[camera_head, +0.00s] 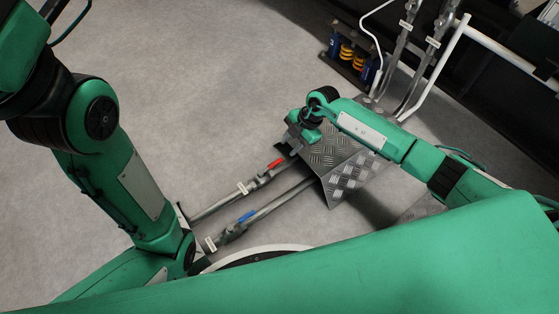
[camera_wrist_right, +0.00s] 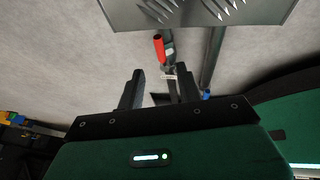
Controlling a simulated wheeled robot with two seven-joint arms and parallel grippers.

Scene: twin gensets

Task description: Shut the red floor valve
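The red valve handle (camera_head: 276,163) sits on the farther of two grey floor pipes, near the edge of a checker-plate cover. It looks roughly in line with its pipe. In the right wrist view the red handle (camera_wrist_right: 159,49) stands beyond my fingertips, near the middle. My right gripper (camera_wrist_right: 160,80) is open, with empty space between its two fingers. In the head view the right gripper (camera_head: 295,139) is over the checker plate, just above and right of the red handle, apart from it. My left arm crosses the left side; its gripper does not show.
A blue valve handle (camera_head: 247,216) lies along the nearer parallel pipe. The checker-plate cover (camera_head: 345,178) rises right beside the valves. White rails (camera_head: 437,67) and a rack with blue and yellow parts (camera_head: 350,52) stand behind. Open grey floor (camera_head: 205,85) lies left of them.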

